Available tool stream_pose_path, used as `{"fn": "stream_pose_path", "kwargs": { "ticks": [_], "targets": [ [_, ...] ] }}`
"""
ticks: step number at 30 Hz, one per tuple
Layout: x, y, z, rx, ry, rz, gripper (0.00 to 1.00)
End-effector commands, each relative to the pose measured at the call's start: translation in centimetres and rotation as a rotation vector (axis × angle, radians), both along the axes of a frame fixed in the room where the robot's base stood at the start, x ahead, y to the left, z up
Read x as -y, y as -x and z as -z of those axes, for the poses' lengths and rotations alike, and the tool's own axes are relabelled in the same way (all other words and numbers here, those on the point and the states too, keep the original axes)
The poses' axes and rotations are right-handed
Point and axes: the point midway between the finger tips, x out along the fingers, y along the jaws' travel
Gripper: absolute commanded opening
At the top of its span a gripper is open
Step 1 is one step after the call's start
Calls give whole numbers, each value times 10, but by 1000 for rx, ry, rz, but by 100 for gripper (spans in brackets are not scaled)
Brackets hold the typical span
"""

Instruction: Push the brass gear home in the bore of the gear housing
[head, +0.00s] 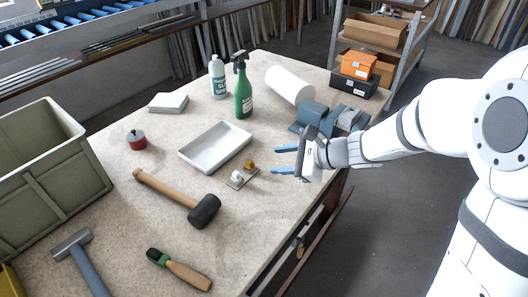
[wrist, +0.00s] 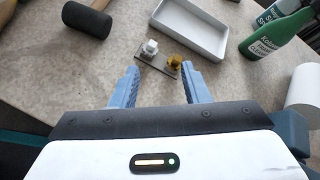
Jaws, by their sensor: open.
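A small brass-coloured piece (head: 250,164), which looks like the brass gear, sits at one end of a small grey-brown plate on the table. It also shows in the wrist view (wrist: 174,62). A small white piece (head: 237,176) stands on the other end, seen too in the wrist view (wrist: 150,47). The plate (wrist: 159,63) may be part of the gear housing; the bore cannot be made out. My gripper (head: 276,159) is open and empty, to the right of the plate. In the wrist view its blue fingers (wrist: 159,72) point towards the plate, apparently touching nothing.
A white tray (head: 188,158) lies just beyond the plate. A black-headed mallet (head: 205,210) lies left of it.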

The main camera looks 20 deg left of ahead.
Motion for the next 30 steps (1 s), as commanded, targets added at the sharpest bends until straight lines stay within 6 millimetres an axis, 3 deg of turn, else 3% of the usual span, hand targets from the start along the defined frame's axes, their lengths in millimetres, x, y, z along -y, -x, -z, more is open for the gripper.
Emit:
{"fn": "stream_pose_path", "kwargs": {
  "ticks": [1, 3, 9, 20, 30],
  "targets": [
    [-18, -11, 26, -82, -44, 64, 42],
    [-37, -26, 46, -178, -102, 158, 42],
    [-65, -52, 86, -353, -197, 343, 42],
    [-96, -65, 105, -396, -221, 394, 42],
    [-136, -73, 124, -393, -222, 395, 42]
  ]
}}
